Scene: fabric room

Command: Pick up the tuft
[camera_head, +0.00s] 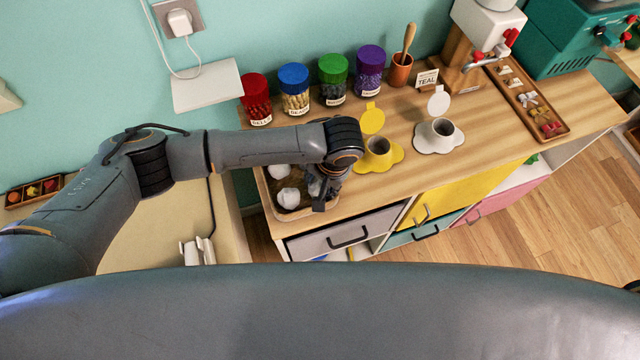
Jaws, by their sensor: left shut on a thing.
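White fluffy tufts sit in a wooden tray (268,205) at the left end of the wooden counter. One tuft (288,198) lies at the front of the tray and another tuft (279,172) lies behind it. My left gripper (318,203) points down over the right side of the tray and is shut on a tuft. The held tuft is mostly hidden by the gripper and wrist.
A yellow flower-shaped cup (378,150) and a white one (438,135) stand right of my left wrist. Several lidded jars, such as the red one (256,100), line the back. A grey drawer (345,236) is below the tray. The counter's middle right is clear.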

